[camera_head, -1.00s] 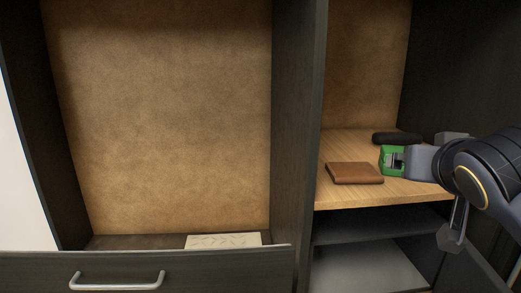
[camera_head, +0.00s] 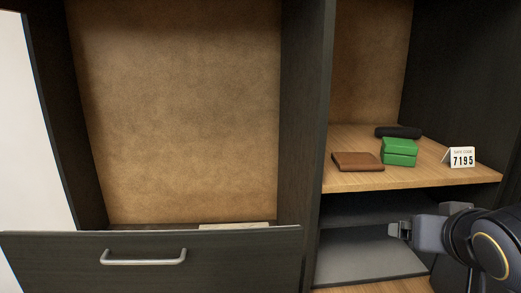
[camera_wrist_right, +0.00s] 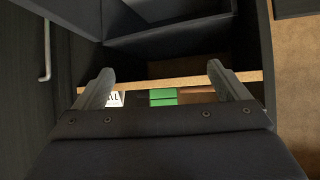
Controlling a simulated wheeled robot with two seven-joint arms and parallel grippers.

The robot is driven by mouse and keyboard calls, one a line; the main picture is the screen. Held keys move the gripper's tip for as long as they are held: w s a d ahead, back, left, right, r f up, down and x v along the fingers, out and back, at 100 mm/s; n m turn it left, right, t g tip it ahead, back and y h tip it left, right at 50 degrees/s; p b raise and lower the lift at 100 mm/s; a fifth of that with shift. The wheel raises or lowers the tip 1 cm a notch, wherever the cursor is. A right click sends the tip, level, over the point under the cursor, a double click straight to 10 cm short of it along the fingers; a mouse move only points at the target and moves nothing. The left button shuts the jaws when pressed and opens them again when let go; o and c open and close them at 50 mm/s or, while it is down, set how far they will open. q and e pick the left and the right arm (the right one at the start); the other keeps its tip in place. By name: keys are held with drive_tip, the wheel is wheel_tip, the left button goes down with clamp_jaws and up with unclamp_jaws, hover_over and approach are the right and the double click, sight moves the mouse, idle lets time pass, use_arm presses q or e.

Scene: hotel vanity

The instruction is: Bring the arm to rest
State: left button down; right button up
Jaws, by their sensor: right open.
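My right gripper (camera_head: 400,230) is in the head view at the lower right, below the front edge of the wooden shelf (camera_head: 350,182) and in front of the grey lower compartment. Its two fingers show in the right wrist view (camera_wrist_right: 160,90), spread apart with nothing between them close by. A green box (camera_head: 399,152) stands on the wooden shelf, clear of the gripper; it also shows in the right wrist view (camera_wrist_right: 163,96) beyond the fingers. My left gripper is in neither view.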

drive_tip(key=s+a+f+g+y, duration=0.2)
drive_tip(key=s+f, duration=0.5)
drive_tip(key=f, duration=0.4)
drive_tip(key=s+a+f+n+g+y, duration=0.1)
drive_tip(key=s+a+f+g+y, duration=0.1)
drive_tip(key=s+a+f+y, duration=0.2)
drive_tip(key=s+a+f, duration=0.1)
drive_tip(key=s+f, duration=0.2)
drive_tip(key=f, duration=0.4)
drive_tip(key=shift+s+f+g, duration=0.2)
drive_tip(key=shift+f+g, duration=0.2)
